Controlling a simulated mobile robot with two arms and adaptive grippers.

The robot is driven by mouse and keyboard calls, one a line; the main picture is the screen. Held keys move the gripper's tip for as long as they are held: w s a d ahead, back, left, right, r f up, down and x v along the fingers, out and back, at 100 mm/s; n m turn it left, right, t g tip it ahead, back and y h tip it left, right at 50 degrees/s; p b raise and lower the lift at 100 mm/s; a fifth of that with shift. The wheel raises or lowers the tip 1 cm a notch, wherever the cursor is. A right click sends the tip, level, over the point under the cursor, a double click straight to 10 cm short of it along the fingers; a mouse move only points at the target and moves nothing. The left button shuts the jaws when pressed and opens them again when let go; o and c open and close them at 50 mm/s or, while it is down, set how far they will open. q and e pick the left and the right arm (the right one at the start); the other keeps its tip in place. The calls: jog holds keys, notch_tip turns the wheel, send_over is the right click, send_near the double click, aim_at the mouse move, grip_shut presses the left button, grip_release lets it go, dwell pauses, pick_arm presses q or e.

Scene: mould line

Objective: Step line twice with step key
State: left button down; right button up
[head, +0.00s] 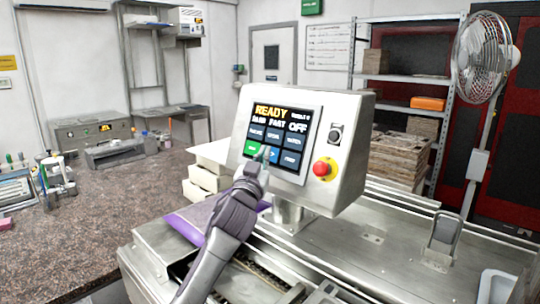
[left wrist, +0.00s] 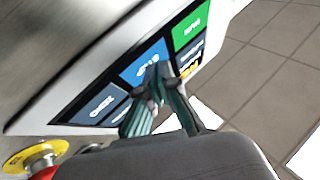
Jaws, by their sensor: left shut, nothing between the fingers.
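The control panel (head: 345,130) is a tilted metal box with a touch screen (head: 283,112) reading READY at the top and OFF at its right. Its keys form two rows, with a green key (head: 251,148) at lower left and a blue key (head: 272,154) beside it. The blue key, seemingly the step key, also shows in the left wrist view (left wrist: 145,62). My left gripper (head: 263,156) is shut and empty, its tips over the blue key's edge; I cannot tell whether they touch it. The fingers hide part of that key. My right gripper is not in view.
A red emergency button (head: 321,169) on yellow and a black rotary switch (head: 335,133) sit right of the screen. The metal line bed (head: 390,240) runs below the panel. A fan (head: 484,60) stands at right, and a speckled counter (head: 100,210) lies at left.

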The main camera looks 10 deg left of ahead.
pick_arm(q)
jog(key=shift+w+d, duration=0.1)
dwell(0.4)
jog(key=shift+s+a+r+p, duration=0.15)
jog(key=shift+s+a+p, duration=0.15)
jog(key=shift+s+p, duration=0.15)
jog(key=shift+s+a, duration=0.1)
jog(key=shift+s, duration=0.05)
jog(key=s+a+p, duration=0.1)
jog(key=s+r+p, duration=0.1)
jog(key=s+a+p, duration=0.1)
jog(key=s, duration=0.1)
jog(key=shift+a+r, duration=0.3)
